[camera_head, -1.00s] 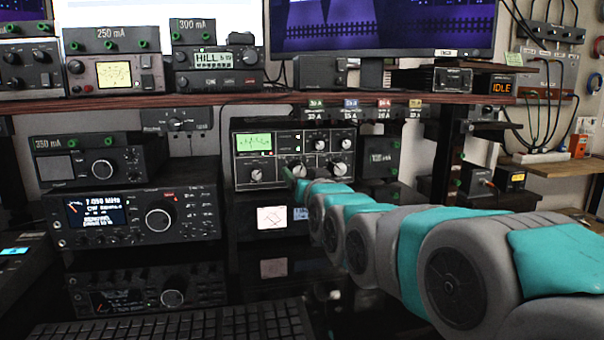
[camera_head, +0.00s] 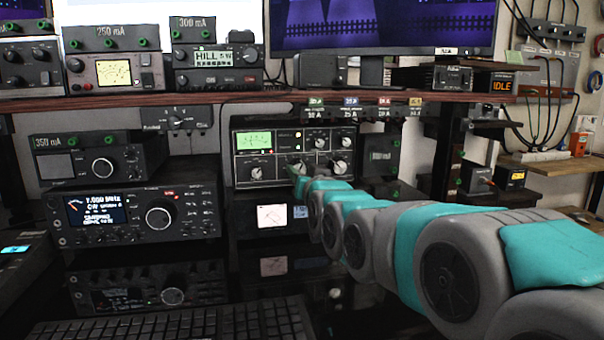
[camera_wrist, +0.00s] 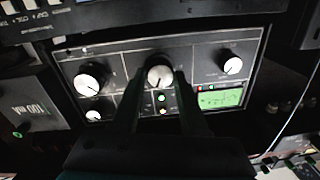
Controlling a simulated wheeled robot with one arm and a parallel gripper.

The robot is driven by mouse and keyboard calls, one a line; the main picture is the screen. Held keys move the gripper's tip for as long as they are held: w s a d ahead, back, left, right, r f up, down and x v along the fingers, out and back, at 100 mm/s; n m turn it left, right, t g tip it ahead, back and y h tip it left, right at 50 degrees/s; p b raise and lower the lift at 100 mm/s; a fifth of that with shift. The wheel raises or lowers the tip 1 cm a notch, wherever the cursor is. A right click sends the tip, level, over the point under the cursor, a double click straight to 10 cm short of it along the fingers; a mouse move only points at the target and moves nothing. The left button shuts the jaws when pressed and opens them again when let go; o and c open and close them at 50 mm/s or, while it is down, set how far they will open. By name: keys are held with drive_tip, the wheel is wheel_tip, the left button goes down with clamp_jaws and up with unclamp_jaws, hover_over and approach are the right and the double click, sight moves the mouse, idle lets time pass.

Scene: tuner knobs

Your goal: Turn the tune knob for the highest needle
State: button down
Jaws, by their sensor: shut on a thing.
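The dark tuner box (camera_head: 237,176) stands under the shelf with a lit green meter (camera_head: 253,140) at its upper left and several pale-faced knobs. My gripper (camera_wrist: 160,82) is at the lower middle knob (camera_wrist: 160,74), with a finger on each side, shut on it. In the head view my gripper (camera_head: 298,180) reaches the panel and partly hides that knob. The green meter (camera_wrist: 220,98) also shows in the wrist view, which is turned upside down. Its needle is too small to read, and so are the knob labels.
A larger knob (camera_wrist: 90,79) and a smaller knob (camera_wrist: 97,115) are left of my fingers in the wrist view; another knob (camera_wrist: 232,66) is to the right. A second white meter (camera_head: 271,217) sits below the tuner. A transceiver (camera_head: 137,215) stands to its left.

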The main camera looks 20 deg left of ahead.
drive_tip(key=shift+f+n+b, duration=0.15)
drive_tip(key=shift+n+b, duration=0.75)
drive_tip(key=shift+b, duration=0.05)
drive_tip(key=shift+n, duration=1.1)
drive_tip(key=shift+c, duration=2.2)
unclamp_jaws()
drive_tip(key=shift+s, duration=0.1)
drive_tip(key=b+v, duration=0.1)
drive_tip(key=v, duration=0.6)
drive_tip(key=shift+s+d+r, duration=0.2)
drive_tip(key=shift+s, duration=0.05)
